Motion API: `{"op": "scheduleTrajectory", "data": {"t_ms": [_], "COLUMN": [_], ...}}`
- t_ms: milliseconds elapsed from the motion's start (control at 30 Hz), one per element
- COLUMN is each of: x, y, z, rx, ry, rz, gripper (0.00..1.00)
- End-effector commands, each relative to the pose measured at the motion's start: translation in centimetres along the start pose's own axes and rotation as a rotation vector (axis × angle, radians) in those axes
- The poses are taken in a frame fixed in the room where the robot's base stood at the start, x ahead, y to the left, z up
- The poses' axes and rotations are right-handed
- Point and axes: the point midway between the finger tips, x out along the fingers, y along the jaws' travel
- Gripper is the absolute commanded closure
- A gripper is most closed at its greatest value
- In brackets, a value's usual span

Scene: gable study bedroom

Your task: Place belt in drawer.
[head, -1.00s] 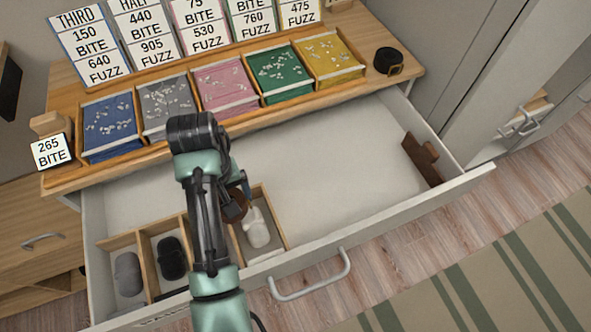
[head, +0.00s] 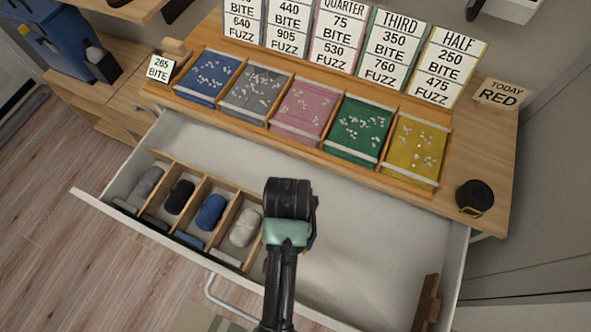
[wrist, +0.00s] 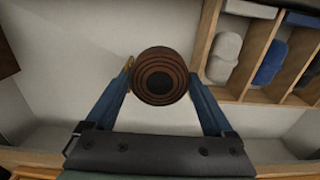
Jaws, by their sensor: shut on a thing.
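My gripper (wrist: 161,84) is shut on a rolled brown belt (wrist: 160,66), seen end-on between its two blue fingers in the wrist view. A gold-coloured bit shows at the belt's left side. In the head view my arm hides the fingers and this belt. The open drawer (head: 365,235) has a pale, mostly bare floor. The belt is over the bare floor beside the divided compartments; its height above the floor is hard to tell. A second rolled belt, black (head: 475,197), lies on the desk's right end.
The wooden divider (head: 225,186) at the drawer's left holds rolled grey, black, blue and white items. A brown wooden piece (head: 427,303) is at the drawer's right side. Trays (head: 302,108) and price cards (head: 395,45) stand on the desk above. The middle of the drawer is free.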

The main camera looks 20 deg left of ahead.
Motion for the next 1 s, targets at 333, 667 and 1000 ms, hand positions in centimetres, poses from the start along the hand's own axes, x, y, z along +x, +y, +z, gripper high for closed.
{"op": "scheduleTrajectory", "data": {"t_ms": [333,667,1000], "x": [4.2,8.2,9.9], "y": [-1.1,-1.0,-1.0], "z": [2.0,1.9,1.9], "rx": [0.001,0.001,0.001], "ry": [-0.002,0.000,0.003], "rz": [0.003,0.003,0.002], "gripper": [0.78,0.78,0.78]}}
